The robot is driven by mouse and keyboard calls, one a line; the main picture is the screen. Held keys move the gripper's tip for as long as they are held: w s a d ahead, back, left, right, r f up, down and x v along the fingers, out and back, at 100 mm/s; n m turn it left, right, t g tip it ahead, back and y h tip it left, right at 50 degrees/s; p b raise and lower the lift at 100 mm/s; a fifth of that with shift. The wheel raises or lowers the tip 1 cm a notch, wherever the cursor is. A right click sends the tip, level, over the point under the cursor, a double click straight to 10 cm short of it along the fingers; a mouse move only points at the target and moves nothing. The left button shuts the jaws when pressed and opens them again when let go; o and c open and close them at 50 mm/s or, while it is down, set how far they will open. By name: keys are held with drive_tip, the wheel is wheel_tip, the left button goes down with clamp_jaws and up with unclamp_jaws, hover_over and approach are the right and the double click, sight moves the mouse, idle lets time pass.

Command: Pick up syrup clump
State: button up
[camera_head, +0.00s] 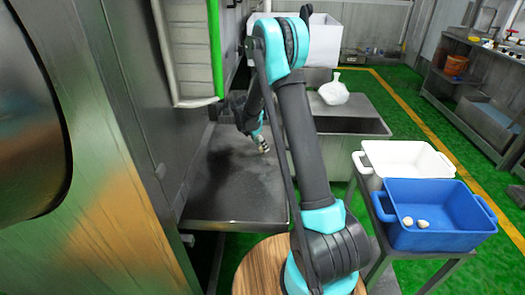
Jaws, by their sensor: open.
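My gripper (262,146) is at the end of my teal and dark grey arm, low over the dark metal tray (228,190) beside the machine. It is small in the picture and partly behind my arm; its jaws are open. A small pale patch shows at its fingertips, but I cannot tell whether it is a syrup clump or part of the gripper. Two small cream-coloured lumps (415,222), which look like syrup clumps, lie in the blue bin (437,240) at the right. No other clump shows clearly on the tray.
A white bin (405,150) stands behind the blue one on a metal stand. A large metal drum (30,120) fills the left. Green floor is open between the stand and the shelves (478,110).

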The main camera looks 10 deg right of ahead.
drive_tip(key=shift+x, duration=0.95)
drive_tip(key=c, duration=0.9)
drive_tip(key=shift+r, duration=0.1)
